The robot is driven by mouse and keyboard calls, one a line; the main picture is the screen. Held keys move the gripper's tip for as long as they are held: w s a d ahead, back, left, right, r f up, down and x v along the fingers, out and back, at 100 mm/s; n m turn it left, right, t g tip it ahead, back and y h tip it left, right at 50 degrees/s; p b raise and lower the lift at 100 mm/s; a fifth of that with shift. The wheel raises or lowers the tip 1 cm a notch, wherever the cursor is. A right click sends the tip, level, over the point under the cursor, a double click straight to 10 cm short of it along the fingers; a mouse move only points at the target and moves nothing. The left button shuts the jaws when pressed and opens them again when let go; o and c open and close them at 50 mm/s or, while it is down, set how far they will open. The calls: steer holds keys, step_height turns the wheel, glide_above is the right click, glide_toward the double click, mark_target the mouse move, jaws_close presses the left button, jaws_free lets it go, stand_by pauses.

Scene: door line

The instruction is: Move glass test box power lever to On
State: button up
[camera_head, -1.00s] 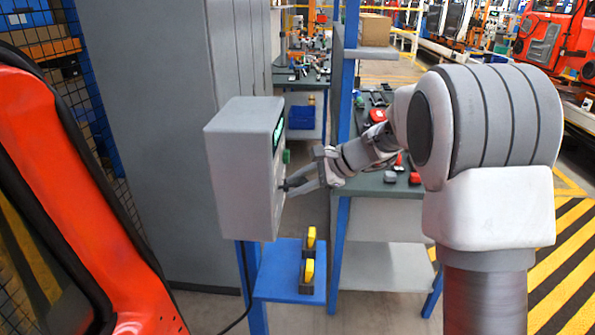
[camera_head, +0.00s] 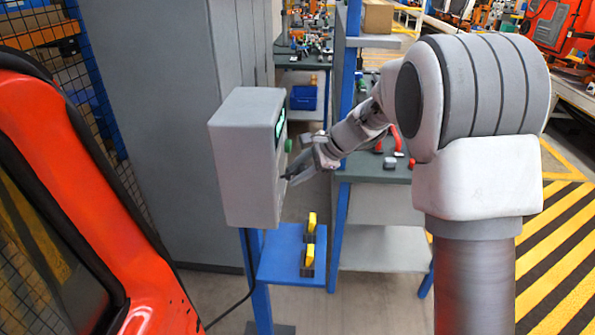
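The glass test box (camera_head: 243,165) is a grey box on a blue post at the centre left. Its front faces right and shows edge-on, with a green-lit display (camera_head: 280,127) and a green button (camera_head: 288,145). My gripper (camera_head: 287,180) reaches from the right to the lower front of the box. Its fingertips are at or very near the front face. The power lever cannot be made out; the steep angle and my gripper hide that area. Whether the fingers are apart or closed on something is too small to tell.
A blue shelf (camera_head: 277,265) below the box holds two yellow-and-black items (camera_head: 309,240). A red car door (camera_head: 85,190) stands close on the left. A grey cabinet (camera_head: 160,130) is behind the box. A workbench (camera_head: 365,168) with tools stands behind my arm.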

steer(key=o, duration=0.4)
steer(key=v, duration=1.7)
steer(key=shift+s+d+r, duration=0.1)
steer(key=shift+r, duration=0.1)
steer(key=shift+s, duration=0.1)
steer(key=s+d+f+n+h, duration=0.1)
steer(key=s+n, duration=0.3)
steer(key=s, duration=0.5)
steer(key=s+d+f+n+t+h, duration=0.1)
steer(key=s+d+n+h, duration=0.2)
steer(key=s, duration=0.6)
steer(key=s+d+f+n+t+h, duration=0.1)
steer(key=s+d+n+h, duration=0.2)
steer(key=s+n, duration=0.3)
steer(key=shift+s+d+f+h, duration=0.1)
steer(key=shift+s+f+h, duration=0.1)
steer(key=shift+s, duration=0.8)
steer(key=shift+s+f+h, duration=0.1)
steer(key=shift+s+f, duration=0.1)
steer(key=shift+s, duration=0.8)
